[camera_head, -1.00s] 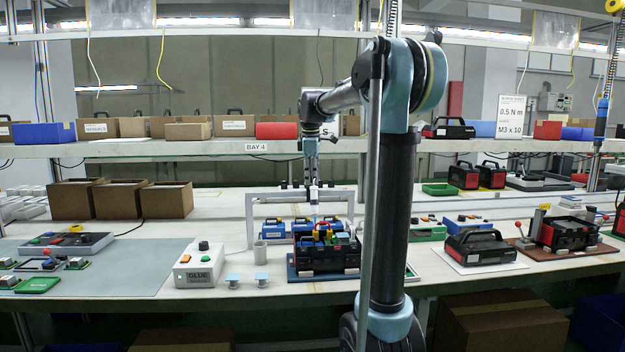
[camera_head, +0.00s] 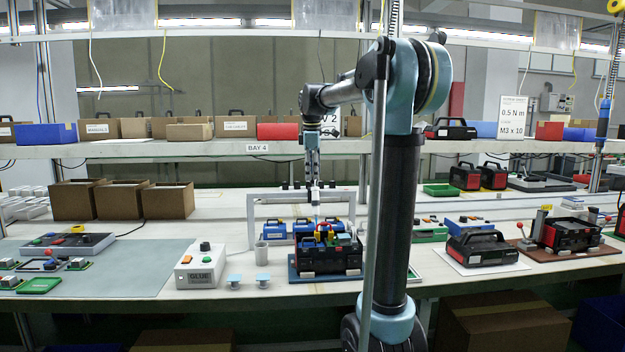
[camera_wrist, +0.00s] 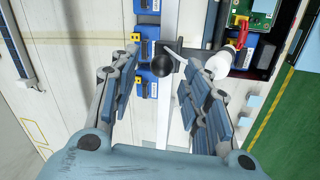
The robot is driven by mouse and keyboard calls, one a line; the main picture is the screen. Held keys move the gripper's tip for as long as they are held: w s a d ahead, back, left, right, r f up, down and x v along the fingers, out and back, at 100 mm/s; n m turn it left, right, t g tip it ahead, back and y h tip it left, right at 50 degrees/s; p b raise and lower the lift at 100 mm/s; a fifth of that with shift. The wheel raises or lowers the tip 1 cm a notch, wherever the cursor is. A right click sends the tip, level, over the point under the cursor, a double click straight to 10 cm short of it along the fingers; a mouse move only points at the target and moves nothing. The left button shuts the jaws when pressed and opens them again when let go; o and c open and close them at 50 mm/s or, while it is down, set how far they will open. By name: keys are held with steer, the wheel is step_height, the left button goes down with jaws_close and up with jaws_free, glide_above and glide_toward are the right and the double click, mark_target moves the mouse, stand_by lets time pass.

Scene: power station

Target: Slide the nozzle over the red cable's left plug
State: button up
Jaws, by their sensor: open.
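My gripper (camera_wrist: 160,90) is open in the wrist view, with its blue-padded fingers wide apart and nothing held between them. In the head view my gripper (camera_head: 315,192) points down at the grey gantry, above the black open case (camera_head: 328,258). A red cable (camera_wrist: 241,36) shows at the case edge in the wrist view, beside a yellow part. A white rounded piece (camera_wrist: 219,64), possibly the nozzle, lies just beyond my right finger; I cannot tell whether it touches. The left plug cannot be told apart.
A black ball knob (camera_wrist: 162,67) on a dark bar sits between the fingers in view. Several blue units (camera_wrist: 150,52) line the white beam. A grey gantry (camera_head: 250,222) spans behind the case.

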step_height(320, 180, up, 9)
steer(key=s, duration=0.1)
steer(key=shift+s+a, duration=0.2)
steer(key=shift+s, duration=0.15)
steer(key=shift+r, duration=0.1)
